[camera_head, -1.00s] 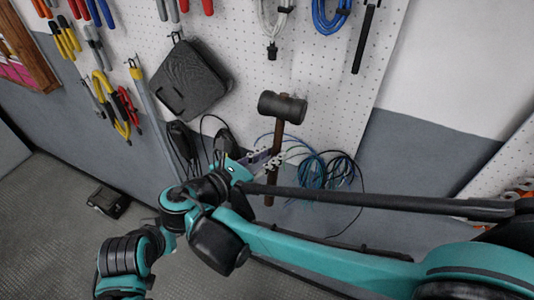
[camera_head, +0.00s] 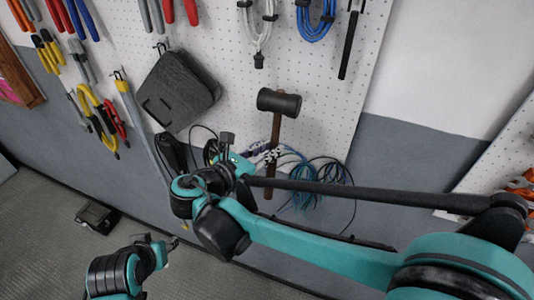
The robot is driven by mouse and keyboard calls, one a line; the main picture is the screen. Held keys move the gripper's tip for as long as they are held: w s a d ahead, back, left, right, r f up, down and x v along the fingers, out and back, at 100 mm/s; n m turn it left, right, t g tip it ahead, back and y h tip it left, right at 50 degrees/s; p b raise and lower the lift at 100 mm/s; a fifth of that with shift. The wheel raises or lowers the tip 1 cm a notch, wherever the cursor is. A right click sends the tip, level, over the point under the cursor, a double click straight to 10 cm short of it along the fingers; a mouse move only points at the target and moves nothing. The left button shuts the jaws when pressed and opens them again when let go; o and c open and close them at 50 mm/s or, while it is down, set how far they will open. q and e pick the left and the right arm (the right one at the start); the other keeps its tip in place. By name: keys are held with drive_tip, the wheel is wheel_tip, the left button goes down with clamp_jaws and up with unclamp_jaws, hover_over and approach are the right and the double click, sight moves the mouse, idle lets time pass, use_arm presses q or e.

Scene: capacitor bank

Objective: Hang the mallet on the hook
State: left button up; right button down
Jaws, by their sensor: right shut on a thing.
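The mallet (camera_head: 279,102) has a black head and a brown wooden handle. It is upright, head up, in front of the lower right part of the white pegboard (camera_head: 325,95). My right gripper (camera_head: 269,156) is shut on the handle below the head, and the handle's lower end sticks out beneath the arm. I cannot tell how far the mallet is from the board. No empty hook for it can be made out; the head may cover one. My left arm shows at the bottom left; its gripper (camera_head: 170,244) is small and its jaws are unclear.
A black case (camera_head: 180,92) hangs left of the mallet. White cable (camera_head: 258,22), blue cable (camera_head: 316,20) and a black rod-like tool (camera_head: 350,42) hang above. Coiled cables (camera_head: 320,180) are behind my right arm. Several pliers hang at the left. A black device (camera_head: 97,217) lies on the floor.

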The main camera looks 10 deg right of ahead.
drive_tip(key=shift+w+d+f, duration=0.15)
drive_tip(key=shift+w+d, duration=0.55)
drive_tip(key=shift+w, duration=0.3)
drive_tip(key=shift+w+d+f, duration=0.1)
drive_tip(key=shift+w+d, duration=0.55)
drive_tip(key=shift+w, duration=0.3)
drive_tip(key=shift+w+d+f+b, duration=0.25)
drive_tip(key=shift+w+b, duration=0.2)
drive_tip(key=shift+b, duration=0.2)
drive_tip(key=c, duration=1.6)
unclamp_jaws()
drive_tip(key=shift+o, duration=1.4)
drive_tip(key=shift+w+d+f, duration=0.1)
drive_tip(key=shift+w, duration=0.05)
